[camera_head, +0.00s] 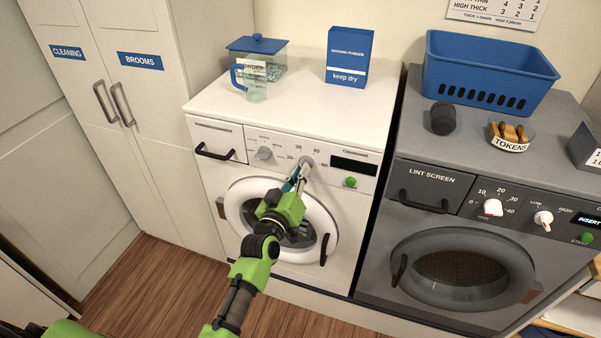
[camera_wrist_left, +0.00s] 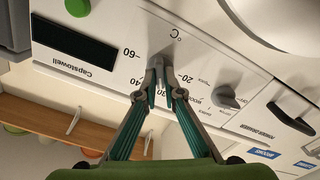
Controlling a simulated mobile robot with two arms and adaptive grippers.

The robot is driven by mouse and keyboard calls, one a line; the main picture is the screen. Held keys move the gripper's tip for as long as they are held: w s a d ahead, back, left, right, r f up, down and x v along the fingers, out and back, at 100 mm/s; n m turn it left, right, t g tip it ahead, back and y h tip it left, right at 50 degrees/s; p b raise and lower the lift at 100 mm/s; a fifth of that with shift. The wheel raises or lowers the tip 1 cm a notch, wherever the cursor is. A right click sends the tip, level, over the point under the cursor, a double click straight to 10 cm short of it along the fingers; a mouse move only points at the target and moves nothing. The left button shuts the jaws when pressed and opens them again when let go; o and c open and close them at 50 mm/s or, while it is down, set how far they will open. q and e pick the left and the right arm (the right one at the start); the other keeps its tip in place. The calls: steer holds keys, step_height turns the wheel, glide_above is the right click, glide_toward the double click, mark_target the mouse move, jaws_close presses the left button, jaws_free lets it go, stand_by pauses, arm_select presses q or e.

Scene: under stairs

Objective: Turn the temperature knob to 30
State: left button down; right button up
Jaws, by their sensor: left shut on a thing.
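The white washing machine (camera_head: 270,150) has a grey temperature knob (camera_head: 307,161) on its front panel, with marks from 20 to 60 around it. My left gripper (camera_head: 298,178) reaches up to this knob from the front. In the left wrist view the gripper (camera_wrist_left: 163,85) has its fingertips closed together on the knob (camera_wrist_left: 158,65). The marks 60, 40 and 20 can be read there, upside down. The fingers cover part of the knob and dial, so I cannot tell which mark it points to. My right gripper is not in view.
A second grey knob (camera_head: 264,153) sits left of the temperature knob, and a green button (camera_head: 350,182) sits right. The round door (camera_head: 240,200) is below. The grey dryer (camera_head: 440,215) stands at the right. A jug (camera_head: 255,82) and a blue box (camera_head: 348,58) stand on top.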

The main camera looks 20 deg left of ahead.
arm_select(q)
steer(key=c, duration=2.2)
jaws_free()
steer(key=shift+o, duration=0.2)
steer(key=s, duration=1.2)
steer(key=shift+a, duration=0.2)
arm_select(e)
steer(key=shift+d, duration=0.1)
